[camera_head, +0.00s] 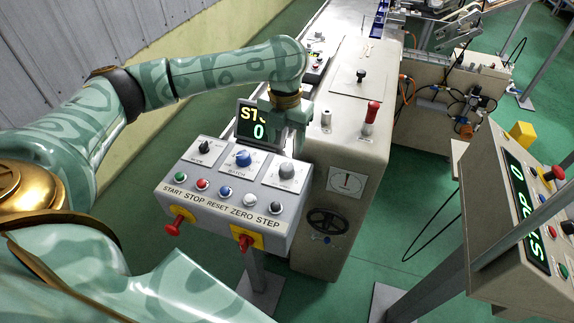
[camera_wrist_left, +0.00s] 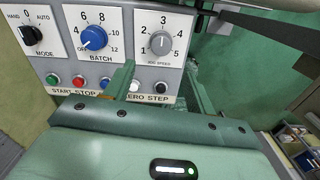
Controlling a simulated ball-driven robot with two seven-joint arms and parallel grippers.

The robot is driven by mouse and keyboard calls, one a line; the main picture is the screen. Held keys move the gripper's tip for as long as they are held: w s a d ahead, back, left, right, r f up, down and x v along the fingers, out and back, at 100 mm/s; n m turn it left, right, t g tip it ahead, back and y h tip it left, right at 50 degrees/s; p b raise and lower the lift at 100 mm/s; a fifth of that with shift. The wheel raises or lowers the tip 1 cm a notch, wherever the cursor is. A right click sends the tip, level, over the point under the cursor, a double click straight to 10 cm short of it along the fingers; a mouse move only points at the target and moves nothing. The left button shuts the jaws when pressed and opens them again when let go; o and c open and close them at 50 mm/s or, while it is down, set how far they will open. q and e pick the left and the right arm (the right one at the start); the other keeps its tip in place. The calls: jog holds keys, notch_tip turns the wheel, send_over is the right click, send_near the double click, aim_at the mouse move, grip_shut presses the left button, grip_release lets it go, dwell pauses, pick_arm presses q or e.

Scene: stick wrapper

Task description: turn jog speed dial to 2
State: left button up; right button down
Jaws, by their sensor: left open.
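The jog speed dial (camera_wrist_left: 160,42) is a grey knob on a white plate marked 1 to 5, at the right of the panel's upper row. It shows in the head view too (camera_head: 287,171). Its pointer seems to be near 3, but the small mark is hard to read. My left gripper (camera_wrist_left: 158,72) is open and empty, its fingers spread to the lower left and right of the dial in the wrist view. In the head view, the left gripper (camera_head: 290,138) hangs just behind and above the dial. Contact cannot be told. My right gripper is not in view.
The blue batch dial (camera_head: 243,158) and mode switch (camera_head: 205,147) sit left of the jog dial. A row of coloured buttons (camera_head: 225,192) lies below, with red knobs on yellow plates beneath. A beige machine cabinet (camera_head: 350,150) is at the right.

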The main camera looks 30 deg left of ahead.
aim_at(287, 166)
pick_arm(q)
jog(key=f+b, duration=0.1)
jog(key=f, duration=0.7)
jog(key=shift+w+b, duration=0.2)
jog(key=shift+b, duration=0.2)
jog(key=shift+f, duration=0.3)
jog(key=shift+w+f, duration=0.1)
jog(key=shift+f, duration=0.3)
jog(key=shift+c, duration=0.8)
jog(key=c, duration=0.8)
jog(key=shift+r, duration=0.1)
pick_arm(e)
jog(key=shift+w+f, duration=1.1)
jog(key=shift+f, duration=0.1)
